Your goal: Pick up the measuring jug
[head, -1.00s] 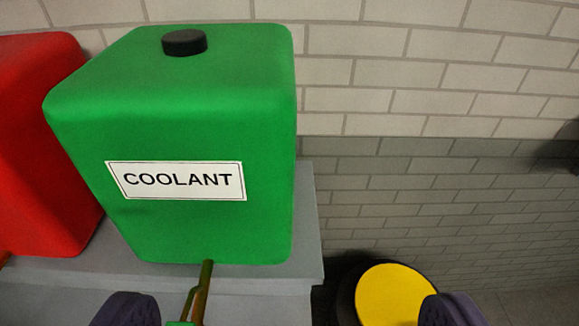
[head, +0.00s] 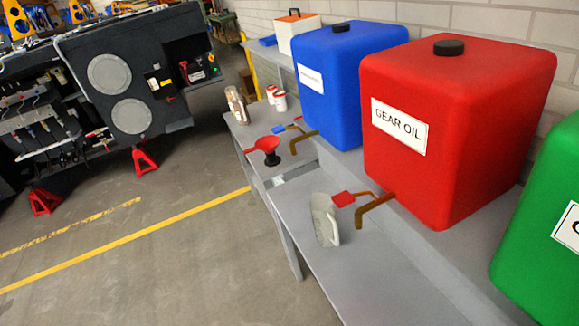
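The measuring jug (head: 324,220) is a pale grey-white vessel with faint markings on its side. It stands on the grey bench's lower front surface (head: 375,275), just left of the gear oil tap (head: 375,208) with its red handle. It looks tilted in the picture, as the whole view is. Its base appears to rest on the bench. My gripper is not in view, so its opening and its distance from the jug do not show.
A red GEAR OIL tank (head: 450,135), a blue tank (head: 350,85) and a green tank (head: 545,235) stand behind. Open floor (head: 150,270) lies left; a dark machine (head: 130,85) stands beyond.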

